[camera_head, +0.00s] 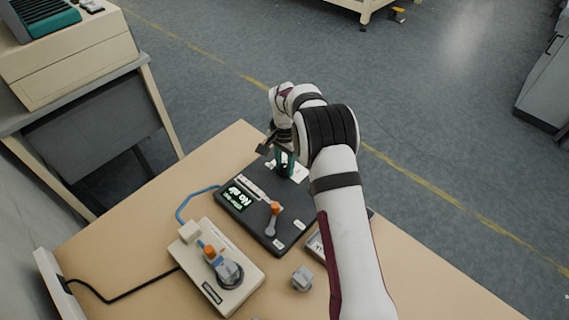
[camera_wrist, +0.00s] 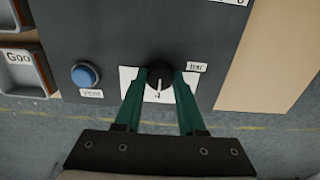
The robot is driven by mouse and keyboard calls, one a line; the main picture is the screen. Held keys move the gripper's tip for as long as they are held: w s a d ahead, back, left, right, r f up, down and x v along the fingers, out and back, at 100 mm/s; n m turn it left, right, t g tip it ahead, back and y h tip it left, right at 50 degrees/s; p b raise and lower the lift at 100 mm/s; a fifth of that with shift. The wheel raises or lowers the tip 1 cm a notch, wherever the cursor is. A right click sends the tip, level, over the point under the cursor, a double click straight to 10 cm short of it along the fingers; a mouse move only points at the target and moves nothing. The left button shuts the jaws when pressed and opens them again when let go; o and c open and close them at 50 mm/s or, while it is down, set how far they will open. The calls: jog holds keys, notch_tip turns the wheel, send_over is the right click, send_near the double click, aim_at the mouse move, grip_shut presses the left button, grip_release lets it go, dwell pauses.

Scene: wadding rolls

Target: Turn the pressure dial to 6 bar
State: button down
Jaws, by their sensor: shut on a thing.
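The pressure dial is a round black knob (camera_wrist: 159,76) with a pale pointer line on a white plate marked "bar" in the wrist view. The pointer is toward a "4" at the plate's lower edge. My gripper (camera_wrist: 160,85) has its green fingers on both sides of the knob and is shut on it. In the head view my gripper (camera_head: 285,163) is at the far corner of the dark control panel (camera_head: 262,242), and the knob is hidden there. Other scale numbers, including a 6, cannot be seen.
A blue "Vent" button (camera_wrist: 86,74) is left of the dial. The panel has a lit display (camera_head: 237,195) and an orange-tipped lever (camera_head: 273,220). A beige box (camera_head: 213,272) with a lever and a small grey block (camera_head: 302,278) stand nearer on the table.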

jog(key=shift+n, duration=0.3)
jog(key=n, duration=0.3)
jog(key=shift+n, duration=2.6)
jog(key=c, duration=0.5)
grip_release()
jog(key=shift+r, duration=0.1)
